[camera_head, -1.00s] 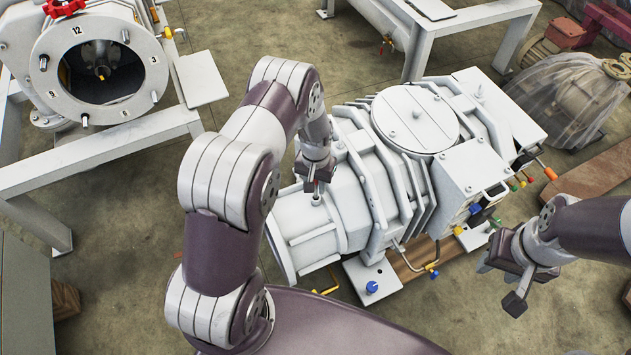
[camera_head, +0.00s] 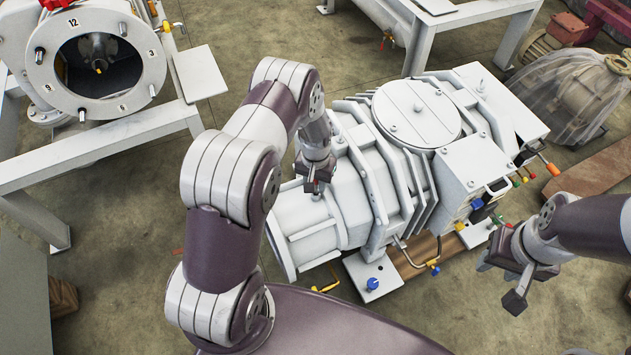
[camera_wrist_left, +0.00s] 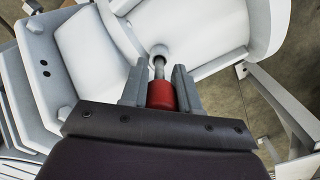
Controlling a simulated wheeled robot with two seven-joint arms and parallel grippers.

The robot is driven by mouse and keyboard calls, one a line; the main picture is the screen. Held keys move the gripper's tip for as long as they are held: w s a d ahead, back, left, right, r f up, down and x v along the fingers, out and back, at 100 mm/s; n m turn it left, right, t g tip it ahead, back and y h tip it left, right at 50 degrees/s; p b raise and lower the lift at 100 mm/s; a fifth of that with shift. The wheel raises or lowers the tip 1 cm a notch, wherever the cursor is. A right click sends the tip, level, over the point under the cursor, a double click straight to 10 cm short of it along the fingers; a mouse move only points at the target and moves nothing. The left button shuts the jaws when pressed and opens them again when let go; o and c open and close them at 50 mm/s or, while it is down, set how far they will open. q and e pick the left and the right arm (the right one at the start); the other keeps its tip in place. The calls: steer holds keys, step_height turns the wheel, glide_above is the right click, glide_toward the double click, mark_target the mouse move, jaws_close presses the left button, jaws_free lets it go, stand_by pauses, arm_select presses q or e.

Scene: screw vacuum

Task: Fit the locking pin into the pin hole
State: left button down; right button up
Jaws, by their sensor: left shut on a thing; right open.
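The locking pin has a red grip (camera_wrist_left: 161,95) and a grey metal shaft (camera_wrist_left: 159,68). My left gripper (camera_head: 318,184) is shut on the red grip, above the near end of the white pump (camera_head: 345,190). In the left wrist view, the gripper (camera_wrist_left: 160,92) has one finger on each side of the grip. The shaft's far end meets a small round white boss (camera_wrist_left: 158,50), where the pin hole appears to be. I cannot tell how far the shaft is inside it. In the head view the gripper mostly hides the boss. My right gripper (camera_head: 502,275) is open and empty at the right.
The pump has a round lid (camera_head: 417,108), ribs, and coloured fittings at its right side. A round flanged machine (camera_head: 98,65) stands on a white frame at the upper left. A plastic-wrapped motor (camera_head: 560,95) is at the upper right.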

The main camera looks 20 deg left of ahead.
arm_select(q)
steer(key=shift+f+b, duration=1.55)
steer(key=shift+f, duration=0.8)
steer(key=c, duration=0.8)
jaws_free()
steer(key=shift+o, duration=0.2)
steer(key=shift+r, duration=0.1)
step_height(320, 180, up, 12)
steer(key=p, duration=0.4)
steer(key=shift+r, duration=0.25)
steer(key=shift+w, duration=0.1)
steer(key=s+d+r, duration=0.2)
steer(key=s+r, duration=0.6)
steer(key=s, duration=0.1)
steer(key=s+d+r, duration=0.2)
steer(key=s+r, duration=0.5)
steer(key=s, duration=0.2)
step_height(320, 180, up, 26)
steer(key=t+p, duration=0.1)
steer(key=p, duration=2.3)
steer(key=shift+w+d+m+p, duration=0.15)
steer(key=shift+w+m+p, duration=0.15)
steer(key=shift+w+m, duration=0.15)
